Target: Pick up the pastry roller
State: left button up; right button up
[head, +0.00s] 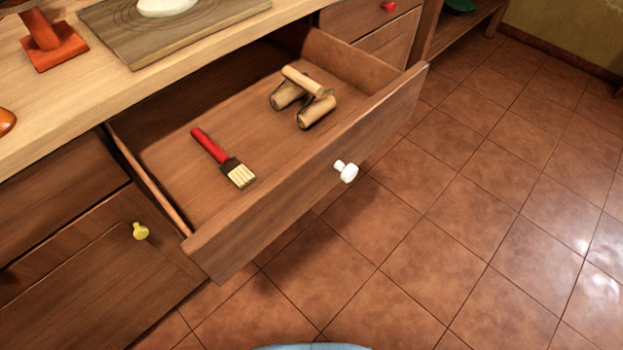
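The pastry roller (317,110) appears to be the wooden tool in the right half of the open drawer (265,197). It has two short, thick cylinders and a thinner wooden bar (303,80) between them. It lies on the drawer floor, apart from the drawer walls. Neither of my grippers shows in the head view.
A brush (222,156) with a red handle lies in the drawer's left part. The drawer front carries a white knob (346,171). The counter (60,110) above holds a board (160,40) and an orange-red stand (54,47). The tiled floor (450,240) at right is clear.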

aim_at(302, 80)
jog(key=k+j+z, duration=0.25)
jog(key=z, duration=0.2)
jog(key=k+j+z, duration=0.4)
jog(key=i+l, duration=0.05)
jog(key=i, duration=0.05)
